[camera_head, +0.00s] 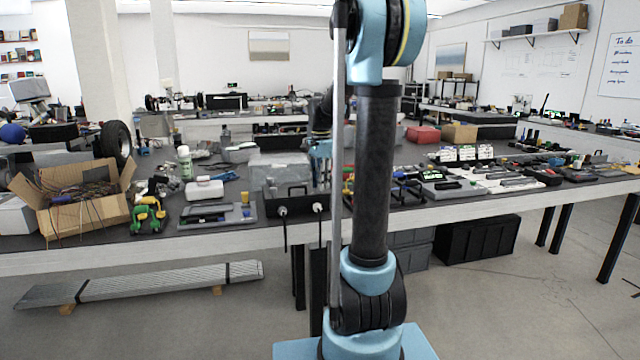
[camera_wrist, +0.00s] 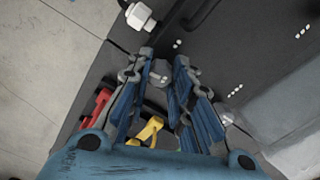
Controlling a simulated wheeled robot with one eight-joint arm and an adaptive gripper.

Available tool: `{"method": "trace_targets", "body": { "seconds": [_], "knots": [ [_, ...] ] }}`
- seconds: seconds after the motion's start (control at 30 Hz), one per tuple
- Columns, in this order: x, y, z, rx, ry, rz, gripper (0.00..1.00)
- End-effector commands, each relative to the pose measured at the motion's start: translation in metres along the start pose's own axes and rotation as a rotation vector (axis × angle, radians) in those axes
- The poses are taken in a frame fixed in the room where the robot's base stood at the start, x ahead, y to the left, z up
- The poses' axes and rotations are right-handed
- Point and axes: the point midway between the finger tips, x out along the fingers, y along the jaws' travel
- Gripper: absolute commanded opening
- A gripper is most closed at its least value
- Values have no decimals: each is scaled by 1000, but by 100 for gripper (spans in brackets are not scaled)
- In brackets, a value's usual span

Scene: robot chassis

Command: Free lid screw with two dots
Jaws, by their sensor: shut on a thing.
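In the wrist view, the grey lid screw with two dots (camera_wrist: 160,73) sits at the dark lid (camera_wrist: 210,45). The two white dots (camera_wrist: 177,44) are printed just beyond it. My gripper (camera_wrist: 164,64) has its blue fingers on either side of the screw head, shut on it. The fingers hide part of the screw, and I cannot tell how far it is out. In the head view, the dark chassis (camera_head: 290,204) stands on the bench and my blue gripper (camera_head: 320,150) is above it, partly behind my arm.
Other dot marks (camera_wrist: 303,31) are on the lid. Red (camera_wrist: 97,107) and yellow (camera_wrist: 148,131) tools lie by the fingers. On the bench, a cardboard box (camera_head: 80,205) stands left and cluttered parts lie right.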

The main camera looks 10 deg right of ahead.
Motion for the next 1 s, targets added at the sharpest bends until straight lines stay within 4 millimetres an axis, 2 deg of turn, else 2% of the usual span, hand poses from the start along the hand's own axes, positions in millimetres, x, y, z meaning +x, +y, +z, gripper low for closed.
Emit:
{"method": "trace_targets", "body": {
  "seconds": [1.0],
  "knots": [
    [0,-2,0,-949,2,-4,0]
  ]
}}
